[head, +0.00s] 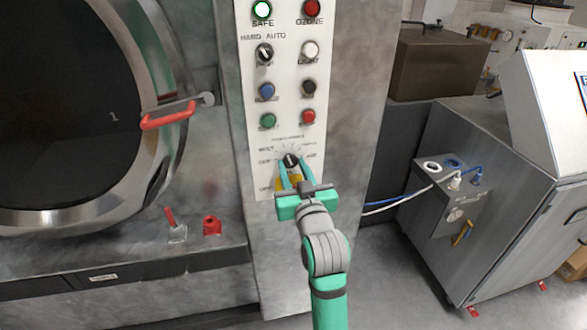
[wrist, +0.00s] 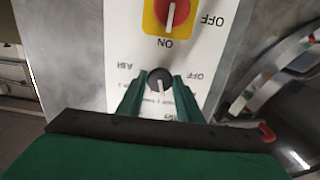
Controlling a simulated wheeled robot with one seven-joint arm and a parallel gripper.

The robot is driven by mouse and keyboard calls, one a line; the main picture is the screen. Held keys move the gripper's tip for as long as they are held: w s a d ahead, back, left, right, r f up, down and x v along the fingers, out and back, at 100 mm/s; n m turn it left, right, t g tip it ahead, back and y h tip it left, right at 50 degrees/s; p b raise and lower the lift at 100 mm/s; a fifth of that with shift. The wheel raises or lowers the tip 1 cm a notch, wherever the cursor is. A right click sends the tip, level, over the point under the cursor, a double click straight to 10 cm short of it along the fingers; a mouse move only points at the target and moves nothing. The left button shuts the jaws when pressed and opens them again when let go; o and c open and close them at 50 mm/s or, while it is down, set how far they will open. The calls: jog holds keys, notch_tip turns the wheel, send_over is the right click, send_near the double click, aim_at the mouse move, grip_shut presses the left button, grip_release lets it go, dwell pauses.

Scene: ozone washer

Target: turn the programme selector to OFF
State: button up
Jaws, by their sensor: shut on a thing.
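The programme selector is a round black knob (head: 291,159) low on the white control panel (head: 285,90). In the wrist view, which is upside down, the knob (wrist: 160,79) shows a white pointer line towards the bottom of the picture, with AIR printed left and OFF right. My gripper (head: 290,167) has its green fingers on either side of the knob and is shut on it. The fingers (wrist: 160,84) hide parts of the knob's sides and some printing around it.
A red rotary switch (wrist: 171,14) on a yellow plate sits below the selector on the panel. Coloured buttons are above it. The washer door's red handle (head: 168,115) is left; a steel cabinet (head: 480,190) with hoses stands right.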

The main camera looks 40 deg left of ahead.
jog(key=n, duration=0.4)
jog(key=shift+w+d+n, duration=0.1)
jog(key=shift+n, duration=0.2)
jog(key=n, duration=0.3)
jog(key=shift+n, duration=0.4)
jog(key=n, duration=0.4)
jog(key=shift+n, duration=1.6)
jog(key=o, duration=1)
